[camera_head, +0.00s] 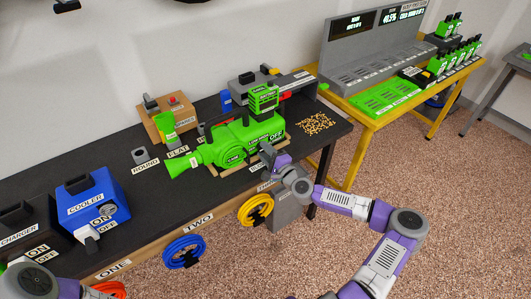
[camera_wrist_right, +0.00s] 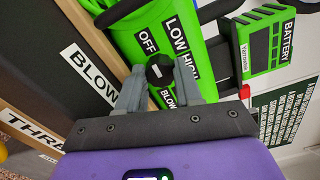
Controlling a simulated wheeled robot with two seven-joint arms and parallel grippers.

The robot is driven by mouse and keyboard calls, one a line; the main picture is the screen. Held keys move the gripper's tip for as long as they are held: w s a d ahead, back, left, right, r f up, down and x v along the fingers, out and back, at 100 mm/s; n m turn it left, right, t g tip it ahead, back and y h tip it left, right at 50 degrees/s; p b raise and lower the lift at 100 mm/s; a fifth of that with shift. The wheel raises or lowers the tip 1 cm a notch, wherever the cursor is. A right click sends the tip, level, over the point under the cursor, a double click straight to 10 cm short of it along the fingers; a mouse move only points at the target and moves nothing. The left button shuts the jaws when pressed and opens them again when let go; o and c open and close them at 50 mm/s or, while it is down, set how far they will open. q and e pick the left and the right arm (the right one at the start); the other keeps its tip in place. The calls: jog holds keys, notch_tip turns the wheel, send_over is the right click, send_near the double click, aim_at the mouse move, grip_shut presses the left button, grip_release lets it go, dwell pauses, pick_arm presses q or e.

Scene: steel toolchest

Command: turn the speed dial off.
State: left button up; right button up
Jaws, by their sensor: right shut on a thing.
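The green blower (camera_head: 228,148) lies on the dark bench with its nozzle toward the left. Its labels OFF, LOW and HIGH show in the right wrist view, where the speed dial (camera_wrist_right: 159,70) is a round black knob with a small white mark on it. My right gripper (camera_head: 267,153) is at the near side of the blower. In the right wrist view its two fingers (camera_wrist_right: 158,80) are on either side of the dial, shut on it. The fingers hide part of the dial's sides, and I cannot tell exactly which label the mark faces. My left gripper is out of view; only part of my left arm shows at lower left.
A green battery (camera_head: 263,98) stands up from the blower's back. A blue cooler (camera_head: 91,204) stands at the bench's left. Yellow (camera_head: 257,210) and blue (camera_head: 184,251) coils hang at the bench front. A yellow-framed table (camera_head: 366,122) stands beyond at right.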

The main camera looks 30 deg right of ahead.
dwell(0.5)
jog(key=o, duration=1)
jog(key=shift+o, duration=0.2)
